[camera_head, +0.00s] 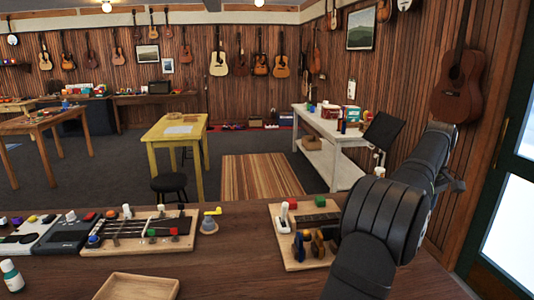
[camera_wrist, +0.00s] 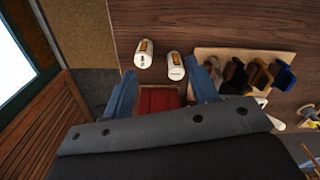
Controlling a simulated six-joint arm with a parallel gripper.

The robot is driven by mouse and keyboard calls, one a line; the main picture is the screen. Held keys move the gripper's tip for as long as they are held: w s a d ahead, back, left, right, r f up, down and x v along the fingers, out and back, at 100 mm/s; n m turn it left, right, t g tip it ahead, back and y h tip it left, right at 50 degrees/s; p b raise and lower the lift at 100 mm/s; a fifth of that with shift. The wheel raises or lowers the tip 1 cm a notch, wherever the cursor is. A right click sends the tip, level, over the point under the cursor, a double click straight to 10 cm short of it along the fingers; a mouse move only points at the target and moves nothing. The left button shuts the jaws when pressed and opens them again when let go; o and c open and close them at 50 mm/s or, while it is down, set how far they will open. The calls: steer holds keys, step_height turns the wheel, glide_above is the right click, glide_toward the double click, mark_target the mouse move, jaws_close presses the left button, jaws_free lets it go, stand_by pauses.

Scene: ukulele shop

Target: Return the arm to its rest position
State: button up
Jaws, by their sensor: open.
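My arm (camera_head: 385,220) is black and rises at the right of the head view, over the right part of the wooden workbench (camera_head: 225,265). The head view does not show my fingertips. In the wrist view my gripper (camera_wrist: 158,66) has its two blue-grey fingers spread apart, with no object seen clamped between them. A red surface with a wooden border (camera_wrist: 158,99) shows between the fingers, lower down. Two small white bottles (camera_wrist: 143,54) (camera_wrist: 175,66) stand on the bench just beyond the fingertips.
A light wooden board (camera_wrist: 208,53) with several dark, blue and yellow clips lies right of my fingers. In the head view, a fretboard on a board (camera_head: 186,238), pedals (camera_head: 68,236) and an empty tray (camera_head: 137,287) occupy the bench's left. The bench's middle front is clear.

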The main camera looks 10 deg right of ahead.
steer(key=w+a+n, duration=0.2)
steer(key=w+a, duration=0.6)
steer(key=a, duration=0.3)
steer(key=w+a+n, duration=0.2)
steer(key=w+a, duration=0.6)
steer(key=a, duration=0.4)
steer(key=shift+w+a, duration=0.2)
steer(key=shift+a, duration=0.1)
